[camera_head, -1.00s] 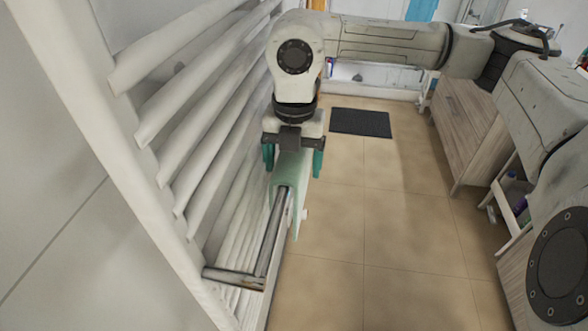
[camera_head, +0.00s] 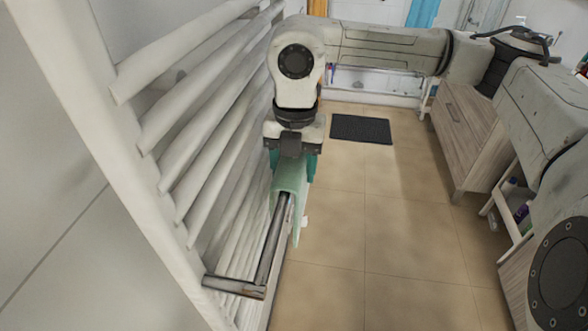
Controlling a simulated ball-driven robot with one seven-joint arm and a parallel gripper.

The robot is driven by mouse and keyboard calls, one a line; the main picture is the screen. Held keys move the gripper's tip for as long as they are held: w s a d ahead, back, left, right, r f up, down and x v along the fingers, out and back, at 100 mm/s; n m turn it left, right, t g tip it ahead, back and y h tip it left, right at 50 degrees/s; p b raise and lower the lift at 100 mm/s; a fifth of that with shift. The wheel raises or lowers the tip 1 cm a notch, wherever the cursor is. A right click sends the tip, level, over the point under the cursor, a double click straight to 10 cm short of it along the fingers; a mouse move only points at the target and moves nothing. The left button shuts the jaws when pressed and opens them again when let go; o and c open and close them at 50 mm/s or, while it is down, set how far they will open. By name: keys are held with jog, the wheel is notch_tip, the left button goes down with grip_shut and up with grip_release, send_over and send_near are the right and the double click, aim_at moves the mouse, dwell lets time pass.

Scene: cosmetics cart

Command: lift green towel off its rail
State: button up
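The pale green towel (camera_head: 290,176) hangs folded over a dark metal rail (camera_head: 271,238) fixed to the white slatted rack at left. Its long side hangs down to the right of the rail. My gripper (camera_head: 292,165) points down over the towel from above. Its two teal fingers are at the towel's left and right sides, drawn in and seemingly touching the cloth. The gripper body hides the towel's far end. The rail's near end is bare and bends left to the rack.
The white slatted rack (camera_head: 190,150) stands close along the left of the gripper. Open tiled floor (camera_head: 400,235) lies to the right, with a dark mat (camera_head: 361,129) farther back. A wooden cabinet (camera_head: 464,140) stands at right.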

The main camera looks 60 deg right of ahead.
notch_tip(320, 180, up, 18)
jog(key=b, duration=0.2)
jog(key=s+d+b, duration=0.2)
jog(key=s+d, duration=0.1)
jog(key=s, duration=0.5)
jog(key=s+d+b, duration=0.2)
jog(key=s+d, duration=0.1)
jog(key=s, duration=0.6)
jog(key=shift+f, duration=0.2)
jog(key=shift+r, duration=0.5)
jog(key=s+a+b, duration=0.1)
jog(key=s+a, duration=0.3)
jog(key=s, duration=0.5)
jog(key=shift+a+b, duration=0.2)
jog(key=shift+b, duration=0.2)
